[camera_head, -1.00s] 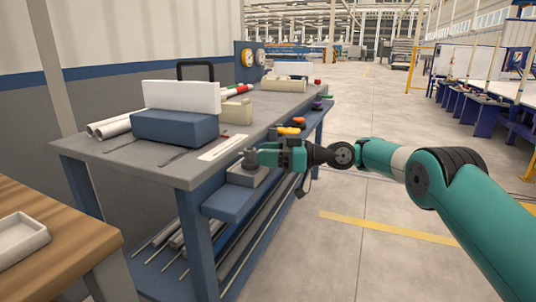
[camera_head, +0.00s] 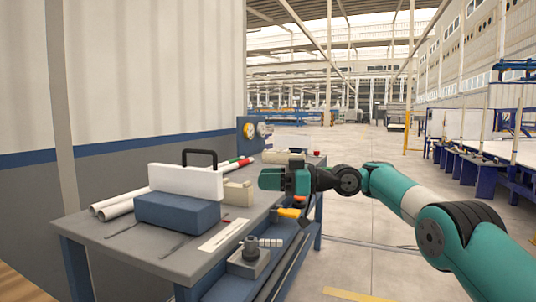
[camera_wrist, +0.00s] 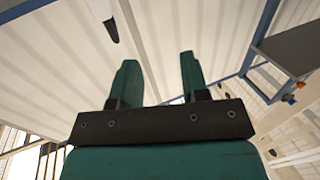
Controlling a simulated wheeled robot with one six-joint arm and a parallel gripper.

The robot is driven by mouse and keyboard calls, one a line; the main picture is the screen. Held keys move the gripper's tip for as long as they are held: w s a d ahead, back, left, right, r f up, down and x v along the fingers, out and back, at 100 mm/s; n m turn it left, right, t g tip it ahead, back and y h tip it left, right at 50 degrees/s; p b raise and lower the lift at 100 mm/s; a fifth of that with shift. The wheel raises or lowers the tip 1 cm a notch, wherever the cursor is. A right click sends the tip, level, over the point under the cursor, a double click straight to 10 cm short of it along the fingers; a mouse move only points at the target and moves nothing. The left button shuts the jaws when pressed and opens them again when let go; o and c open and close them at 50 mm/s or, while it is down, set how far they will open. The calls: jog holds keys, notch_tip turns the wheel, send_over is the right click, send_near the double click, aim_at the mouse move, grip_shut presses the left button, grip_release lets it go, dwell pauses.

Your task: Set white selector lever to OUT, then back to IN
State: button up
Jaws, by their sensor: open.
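A small grey box fitting (camera_head: 249,262) is mounted at the bench's front side, with a dark upright post and a short light-grey ribbed handle (camera_head: 268,242) pointing right. This handle may be the selector lever; no IN or OUT marking is readable. My gripper (camera_head: 265,179) is up above the bench, clear of this fitting and to its upper right, pointing left. In the wrist view its two green fingers (camera_wrist: 158,68) stand apart with nothing between them. The fitting does not show clearly in the wrist view.
The grey bench (camera_head: 140,252) carries a blue block (camera_head: 176,213), a white panel (camera_head: 188,181) with a black handle, white pipes (camera_head: 118,203) and a white label strip (camera_head: 222,234). A yellow-handled tool (camera_head: 290,213) is at the front edge. Open floor lies to the right.

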notch_tip(320, 180, up, 3)
jog(key=shift+r+p, duration=0.2)
jog(key=shift+p, duration=0.55)
jog(key=shift+c, duration=0.4)
